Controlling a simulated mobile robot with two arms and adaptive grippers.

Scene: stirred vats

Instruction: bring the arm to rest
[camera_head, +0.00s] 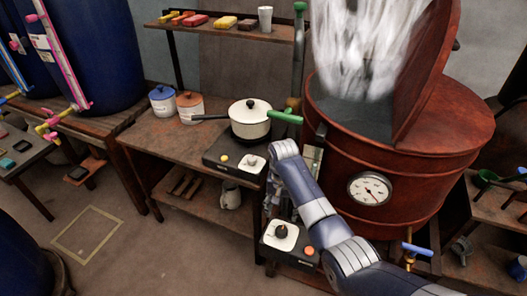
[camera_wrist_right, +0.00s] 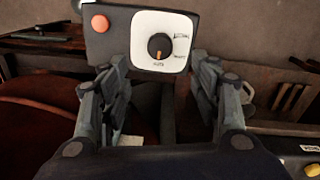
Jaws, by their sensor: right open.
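My right arm (camera_head: 325,215) reaches in from the bottom right, in front of the red-brown vat (camera_head: 435,180). My right gripper (camera_head: 271,200) points down beside the stove table, above a control box (camera_head: 270,241). In the right wrist view the gripper (camera_wrist_right: 160,78) is open with nothing between its fingers. Beyond the fingertips there is the control box's white plate with a black knob (camera_wrist_right: 160,46) and an orange button (camera_wrist_right: 100,23). The gap between fingers and knob is hard to judge. My left gripper is not in view.
A white pot (camera_head: 249,125) stands on the hot plate (camera_head: 222,159), with two lidded canisters (camera_head: 190,107) to its left. The vat's lid (camera_head: 432,65) is raised and white steam rises. A blue-handled tap (camera_head: 416,249) is low at the right. Floor at left is mostly clear.

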